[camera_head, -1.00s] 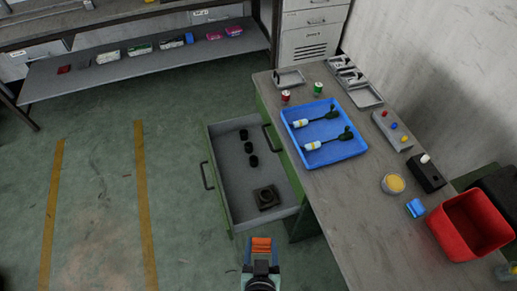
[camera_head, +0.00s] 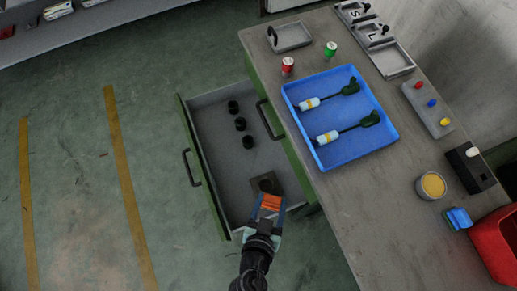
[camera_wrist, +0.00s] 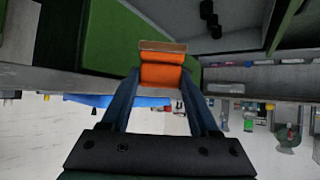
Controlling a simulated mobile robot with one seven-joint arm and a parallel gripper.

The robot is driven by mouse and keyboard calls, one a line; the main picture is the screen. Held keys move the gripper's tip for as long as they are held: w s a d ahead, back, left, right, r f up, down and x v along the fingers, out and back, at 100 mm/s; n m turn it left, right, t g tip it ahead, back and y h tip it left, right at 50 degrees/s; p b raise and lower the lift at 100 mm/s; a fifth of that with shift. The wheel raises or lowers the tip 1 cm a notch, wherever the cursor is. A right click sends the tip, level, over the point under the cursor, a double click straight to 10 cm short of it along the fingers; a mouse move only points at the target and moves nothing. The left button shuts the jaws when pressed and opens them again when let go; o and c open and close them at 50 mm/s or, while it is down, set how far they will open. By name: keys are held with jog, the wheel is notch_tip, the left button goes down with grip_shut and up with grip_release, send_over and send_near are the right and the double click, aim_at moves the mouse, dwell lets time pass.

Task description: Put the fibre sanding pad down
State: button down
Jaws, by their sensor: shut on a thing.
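The fibre sanding pad appears as an orange block with a tan edge (camera_head: 271,202). My gripper (camera_head: 270,204) is shut on it. In the head view the pad shows over the near end of the open drawer (camera_head: 225,178), partly covering a dark square piece there; its height above the drawer floor is unclear. In the wrist view the pad (camera_wrist: 163,72) sits between the two blue fingers of my gripper (camera_wrist: 160,85).
Several black round parts (camera_head: 240,124) lie in the drawer. The workbench (camera_head: 340,210) to the right carries a blue tray (camera_head: 352,148) with two tools, a yellow-topped tin (camera_head: 431,186), a blue item (camera_head: 458,218) and a red bin (camera_head: 492,250). Open floor lies left.

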jog(key=s+d+f+m+g+h+b, duration=0.3)
jog(key=s+d+f+m+h+b, duration=0.15)
jog(key=s+f+b, duration=0.5)
jog(key=s+d+f+m+g+h+b, duration=0.35)
jog(key=s+d+m+b, duration=0.2)
jog(key=b, duration=0.65)
jog(key=m+t+b, duration=0.3)
jog(key=t+b, duration=0.1)
jog(key=b, duration=1.3)
send_over(283, 181)
jog(key=s, duration=0.3)
notch_tip(283, 181, down, 12)
jog(key=shift+d+r, duration=0.1)
jog(key=shift+r, duration=0.1)
jog(key=shift+w+r+g+p, duration=0.35)
jog(key=shift+w+g+p, duration=0.1)
jog(key=shift+p, duration=0.6)
jog(key=n+g+p, duration=0.1)
jog(key=p, duration=0.2)
jog(key=shift+w+r+y, duration=0.1)
jog(key=shift+w+y, duration=0.25)
jog(key=shift+y, duration=0.05)
jog(key=shift+w+n+g+p, duration=0.5)
jog(key=shift+g+p, duration=0.3)
jog(key=shift+p, duration=0.4)
jog(key=shift+w+n+g, duration=0.2)
jog(key=shift+n+g, duration=0.1)
jog(key=shift+s+f+b, duration=0.1)
jog(key=shift+f+b, duration=0.6)
jog(key=shift+f, duration=0.45)
